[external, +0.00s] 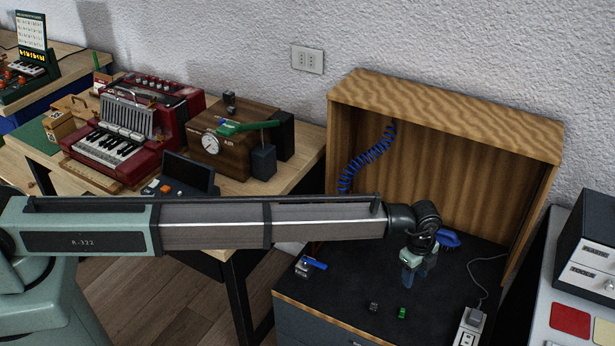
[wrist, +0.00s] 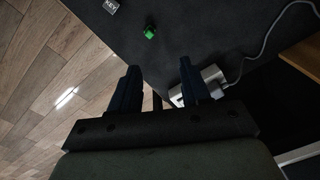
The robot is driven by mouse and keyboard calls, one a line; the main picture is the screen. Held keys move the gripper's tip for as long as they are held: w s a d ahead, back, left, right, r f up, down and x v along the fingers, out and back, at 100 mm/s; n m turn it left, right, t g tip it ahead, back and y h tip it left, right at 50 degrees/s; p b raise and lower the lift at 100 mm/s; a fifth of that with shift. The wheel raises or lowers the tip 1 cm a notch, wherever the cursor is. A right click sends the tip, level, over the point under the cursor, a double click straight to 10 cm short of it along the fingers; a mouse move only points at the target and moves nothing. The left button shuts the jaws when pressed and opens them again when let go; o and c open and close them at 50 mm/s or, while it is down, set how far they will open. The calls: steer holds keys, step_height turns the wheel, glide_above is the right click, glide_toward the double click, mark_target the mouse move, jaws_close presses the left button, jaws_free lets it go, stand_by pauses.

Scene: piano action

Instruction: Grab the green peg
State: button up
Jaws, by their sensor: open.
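The green peg (external: 402,312) is a small bright green piece on the dark top of the cabinet, near its front edge. It also shows in the wrist view at the top centre (wrist: 149,32), ahead of my fingers and apart from them. My gripper (external: 416,275) hangs above the dark surface, above and slightly right of the peg in the external view. In the wrist view my gripper (wrist: 160,85) has its two dark fingers spread, with nothing between them.
A small grey block marked KEY (wrist: 111,6) lies near the peg. A grey-white box with a cable (external: 469,328) stands at the right. A small device with a blue lever (external: 306,266) sits at the left. A wooden hood (external: 450,110) rises behind and beside the dark top.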

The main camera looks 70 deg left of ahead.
steer(key=m, duration=1.1)
glide_above(403, 309)
steer(key=shift+g, duration=0.4)
steer(key=f, duration=0.8)
steer(key=shift+w+a+f, duration=0.15)
steer(key=shift+w+f, duration=0.1)
steer(key=shift+f, duration=0.1)
steer(key=shift+s+d+f, duration=0.1)
steer(key=shift+s+f, duration=0.05)
steer(key=shift+f, duration=1.2)
steer(key=shift+s+d+f, duration=0.1)
steer(key=shift+s+f, duration=0.05)
steer(key=shift+f, duration=1.15)
steer(key=shift+c, duration=0.3)
jaws_close()
